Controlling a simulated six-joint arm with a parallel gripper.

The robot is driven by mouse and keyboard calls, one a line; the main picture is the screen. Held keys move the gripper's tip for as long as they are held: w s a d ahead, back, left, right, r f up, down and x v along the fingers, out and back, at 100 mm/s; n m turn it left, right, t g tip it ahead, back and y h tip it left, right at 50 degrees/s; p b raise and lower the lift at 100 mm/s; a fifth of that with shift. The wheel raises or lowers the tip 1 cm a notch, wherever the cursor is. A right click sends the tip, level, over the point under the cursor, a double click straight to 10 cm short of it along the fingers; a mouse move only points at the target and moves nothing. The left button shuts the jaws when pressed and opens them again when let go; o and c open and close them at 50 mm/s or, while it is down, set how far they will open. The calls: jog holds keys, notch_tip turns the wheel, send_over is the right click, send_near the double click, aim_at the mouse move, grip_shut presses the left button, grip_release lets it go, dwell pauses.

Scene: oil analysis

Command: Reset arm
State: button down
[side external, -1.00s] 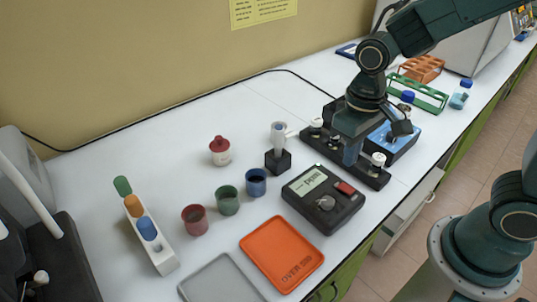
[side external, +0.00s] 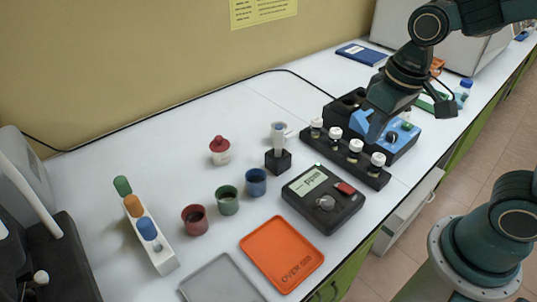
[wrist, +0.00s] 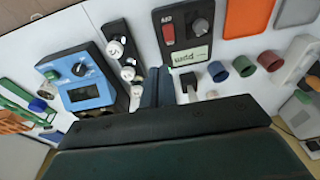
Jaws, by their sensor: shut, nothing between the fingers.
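My gripper (side external: 372,132) is shut and empty, raised above the black vial rack (side external: 345,160) on the right part of the bench. In the wrist view its closed fingers (wrist: 157,85) point toward the bench, between the rack and the black meter. Several white-capped vials (side external: 355,148) stand upright in the rack. A blue device with a dark block (side external: 402,135) stands just behind the rack, partly hidden by my gripper.
The black ppm meter (side external: 323,198), orange tray (side external: 281,253), grey tray (side external: 222,281) and coloured cups (side external: 227,200) stand left of the rack. A green rack (wrist: 22,103) is beyond the blue device.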

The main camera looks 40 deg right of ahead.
jog(key=s+d+r+t, duration=0.3)
jog(key=s+d+r, duration=0.1)
jog(key=s+r, duration=0.2)
jog(key=shift+s+r+t, duration=0.4)
jog(key=shift+s, duration=0.45)
